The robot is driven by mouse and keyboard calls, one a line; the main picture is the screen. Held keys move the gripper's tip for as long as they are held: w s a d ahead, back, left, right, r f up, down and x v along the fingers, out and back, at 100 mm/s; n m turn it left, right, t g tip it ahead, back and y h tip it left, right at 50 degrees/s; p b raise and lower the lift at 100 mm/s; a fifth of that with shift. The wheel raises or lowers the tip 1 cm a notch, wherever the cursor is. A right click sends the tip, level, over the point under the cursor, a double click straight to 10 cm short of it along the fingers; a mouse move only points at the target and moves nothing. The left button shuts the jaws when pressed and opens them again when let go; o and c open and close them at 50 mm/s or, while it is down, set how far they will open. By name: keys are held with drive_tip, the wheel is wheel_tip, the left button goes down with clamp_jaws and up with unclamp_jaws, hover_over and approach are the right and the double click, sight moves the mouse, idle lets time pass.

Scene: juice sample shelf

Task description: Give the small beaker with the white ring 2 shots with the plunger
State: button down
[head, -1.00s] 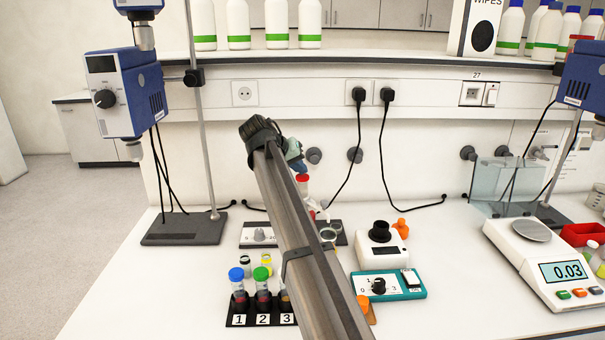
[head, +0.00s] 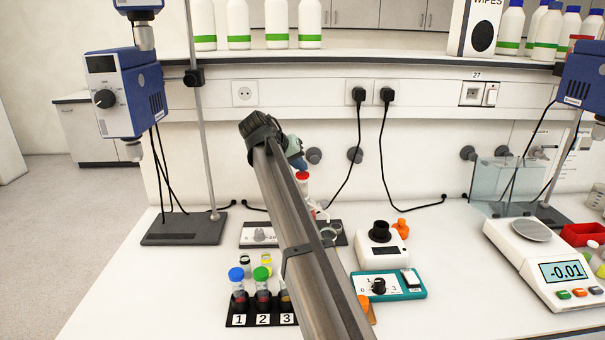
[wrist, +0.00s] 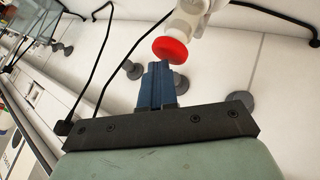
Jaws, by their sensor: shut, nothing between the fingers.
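My gripper (wrist: 154,72) shows in the wrist view with its blue fingers shut together and empty. In the head view the blue fingers (head: 297,158) are just above the red plunger top (head: 302,176). In the wrist view the red plunger top (wrist: 170,50) is close beyond the fingertips, on a white dispenser body (wrist: 188,18); I cannot tell whether they touch. A pale ring (head: 330,232) shows below the dispenser, beside my arm. It may be the rim of the small beaker with the white ring; its body is mostly hidden by my arm.
A black rack (head: 240,319) holds several capped vials, with small containers behind it. A white device with a black knob (head: 381,232) and a teal box (head: 408,288) stand to the right. A balance (head: 533,262) reads -0.01. A stirrer stand (head: 185,228) is left.

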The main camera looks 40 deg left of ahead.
sight(299, 174)
drive_tip(key=shift+r, duration=0.7)
drive_tip(key=shift+r, duration=0.1)
drive_tip(key=shift+r, duration=2.4)
drive_tip(key=shift+r, duration=0.1)
idle(0.6)
wheel_tip(299, 174, up, 4)
drive_tip(key=shift+f, duration=0.15)
drive_tip(key=shift+f, duration=0.15)
drive_tip(key=shift+f, duration=4.25)
drive_tip(key=shift+f, duration=0.15)
